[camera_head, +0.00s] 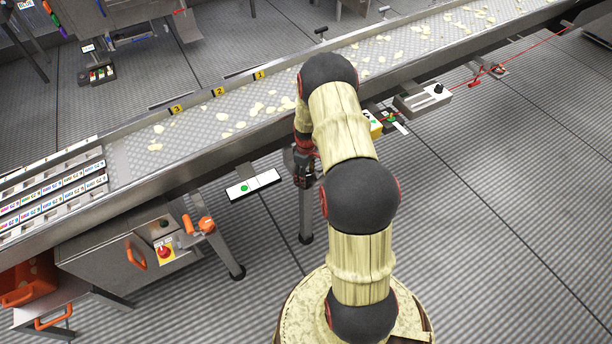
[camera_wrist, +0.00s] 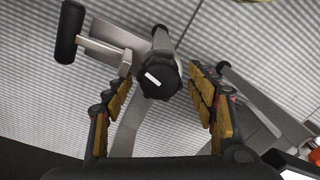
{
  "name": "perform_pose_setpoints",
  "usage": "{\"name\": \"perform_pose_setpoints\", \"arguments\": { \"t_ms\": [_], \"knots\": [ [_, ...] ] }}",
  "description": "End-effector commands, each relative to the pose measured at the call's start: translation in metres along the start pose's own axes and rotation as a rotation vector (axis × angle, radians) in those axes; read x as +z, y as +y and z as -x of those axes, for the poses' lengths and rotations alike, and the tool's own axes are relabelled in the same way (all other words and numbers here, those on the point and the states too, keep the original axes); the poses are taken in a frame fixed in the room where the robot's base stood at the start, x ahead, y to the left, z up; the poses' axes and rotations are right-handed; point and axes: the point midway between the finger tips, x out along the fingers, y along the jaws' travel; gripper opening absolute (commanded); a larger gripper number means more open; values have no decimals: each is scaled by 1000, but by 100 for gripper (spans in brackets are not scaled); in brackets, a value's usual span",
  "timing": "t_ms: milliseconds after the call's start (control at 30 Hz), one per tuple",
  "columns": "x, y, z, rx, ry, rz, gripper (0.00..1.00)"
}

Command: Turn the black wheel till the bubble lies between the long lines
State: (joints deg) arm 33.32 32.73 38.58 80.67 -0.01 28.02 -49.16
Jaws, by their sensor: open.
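The black wheel (camera_wrist: 160,80), a faceted knob with a white mark, shows in the wrist view on a grey metal bracket. My gripper (camera_wrist: 159,70) is open, with one finger on each side of the wheel and visible gaps between. In the head view, my gripper (camera_head: 304,168) is at the conveyor's near edge, where the wheel is hidden. A white level plate (camera_head: 268,180) hangs left of my gripper. Its green bubble (camera_head: 244,188) lies in the plate's left part, left of a dark line. The finer lines are too small to tell.
The conveyor (camera_head: 190,152) with pale chips crosses behind my arm. A black-ended lever (camera_wrist: 70,32) stands left of the wheel. The right floor is free.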

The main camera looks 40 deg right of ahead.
Motion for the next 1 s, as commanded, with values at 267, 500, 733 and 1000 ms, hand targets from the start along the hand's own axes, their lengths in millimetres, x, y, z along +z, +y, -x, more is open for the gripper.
{"name": "perform_pose_setpoints", "arguments": {
  "t_ms": [267, 500, 733, 1000],
  "knots": [
    [-1, 1, 7, 2, 1, 0, 57],
    [-1, 1, 47, 3, 2, 0, 57],
    [-1, 1, 92, 2, 2, 0, 57],
    [0, 0, 118, 0, 0, 0, 57]
  ]
}}
